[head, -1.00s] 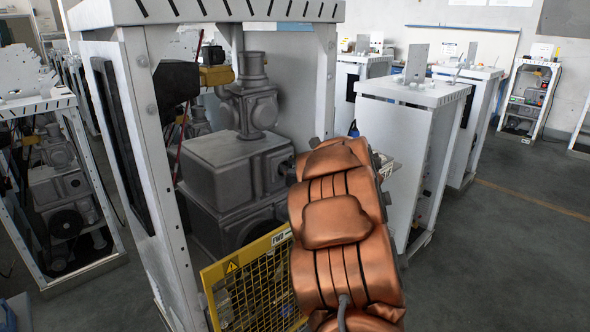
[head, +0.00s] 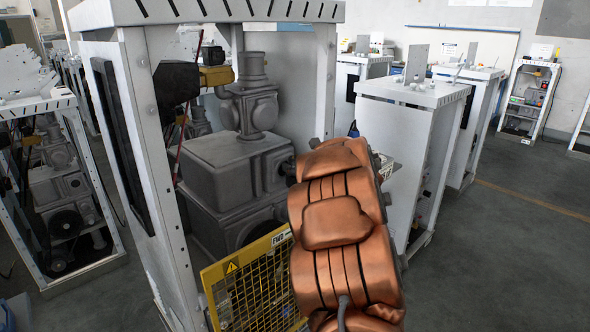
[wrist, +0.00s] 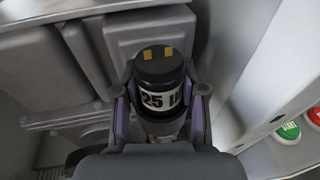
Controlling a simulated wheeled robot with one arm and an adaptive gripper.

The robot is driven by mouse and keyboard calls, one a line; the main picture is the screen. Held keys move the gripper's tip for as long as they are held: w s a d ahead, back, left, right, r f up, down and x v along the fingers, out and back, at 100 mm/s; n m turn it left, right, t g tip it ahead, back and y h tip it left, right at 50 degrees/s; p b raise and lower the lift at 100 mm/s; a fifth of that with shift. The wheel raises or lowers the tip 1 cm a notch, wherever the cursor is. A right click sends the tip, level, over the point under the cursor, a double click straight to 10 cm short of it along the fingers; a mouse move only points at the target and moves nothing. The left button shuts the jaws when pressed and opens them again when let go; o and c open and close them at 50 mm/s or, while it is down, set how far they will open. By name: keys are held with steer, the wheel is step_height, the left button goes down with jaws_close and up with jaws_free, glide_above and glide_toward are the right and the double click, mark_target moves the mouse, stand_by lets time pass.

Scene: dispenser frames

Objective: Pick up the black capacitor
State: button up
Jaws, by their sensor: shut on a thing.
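The black capacitor (wrist: 158,66) is in the wrist view. It is a black cylinder with two small gold tabs on its top and a white label reading "25 U". My gripper (wrist: 157,98) is shut on it, with one finger on each side of the body. Its lower part is hidden behind the gripper. In the head view my copper-coloured arm covers the place of the gripper and capacitor, so neither can be made out there.
The white dispenser frame (head: 125,150) holds grey machinery (head: 225,170). A yellow mesh guard (head: 250,285) stands at its front. Green (wrist: 289,132) and red (wrist: 316,117) buttons are right of the gripper. Another white cabinet (head: 405,150) stands behind my arm. Floor at right is clear.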

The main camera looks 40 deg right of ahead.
mark_target(295, 156)
steer(key=shift+r+b, duration=0.3)
steer(key=shift+r, duration=1.5)
steer(key=s+d+f+b+v, duration=0.1)
steer(key=d+b+v, duration=0.2)
steer(key=v, duration=1.2)
steer(key=shift+s+d+b, duration=0.15)
steer(key=shift+s+b, duration=0.1)
steer(key=shift+b, duration=0.1)
